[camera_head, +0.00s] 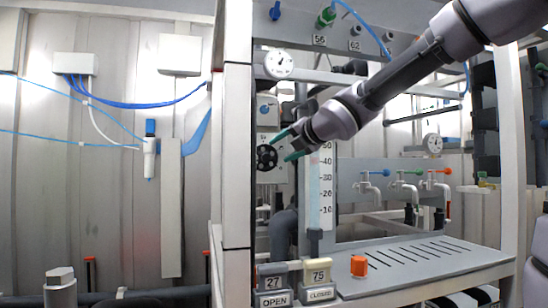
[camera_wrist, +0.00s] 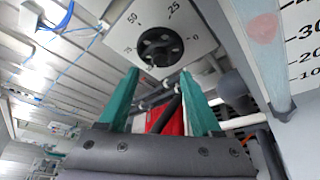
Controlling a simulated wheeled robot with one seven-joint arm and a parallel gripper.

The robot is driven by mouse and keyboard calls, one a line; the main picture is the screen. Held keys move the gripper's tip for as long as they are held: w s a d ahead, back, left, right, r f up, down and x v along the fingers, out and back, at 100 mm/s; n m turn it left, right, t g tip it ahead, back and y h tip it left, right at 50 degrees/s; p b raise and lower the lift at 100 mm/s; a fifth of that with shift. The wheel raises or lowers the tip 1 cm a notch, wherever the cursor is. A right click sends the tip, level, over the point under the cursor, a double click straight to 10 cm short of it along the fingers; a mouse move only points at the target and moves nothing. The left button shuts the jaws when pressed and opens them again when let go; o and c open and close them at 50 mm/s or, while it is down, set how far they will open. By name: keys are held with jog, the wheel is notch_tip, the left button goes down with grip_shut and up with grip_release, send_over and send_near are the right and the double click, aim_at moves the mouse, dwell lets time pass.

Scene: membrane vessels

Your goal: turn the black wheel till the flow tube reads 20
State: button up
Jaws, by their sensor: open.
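The black wheel (camera_head: 267,157) is a round knob on a pale plate on the left of the rack. In the wrist view the wheel (camera_wrist: 160,47) shows whole, with 0, 25, 50 and another number around it. My gripper (camera_head: 287,146) is open, its two teal fingers pointing at the wheel from the right. In the wrist view the gripper (camera_wrist: 158,74) shows the fingers spread below the wheel, with nothing between the tips. The flow tube (camera_head: 313,190) stands upright beside a white scale (camera_head: 326,200) marked 10 to 50. A faint reddish patch shows in the tube (camera_wrist: 263,27); the exact reading is unclear.
A round gauge (camera_head: 279,64) sits above the wheel. A slotted grey shelf (camera_head: 400,260) carries an orange block (camera_head: 359,265). A white post (camera_head: 237,150) stands close left of the wheel.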

aim_at(268, 157)
jog(key=x, duration=0.7)
jog(key=shift+w+a, duration=0.1)
grip_shut()
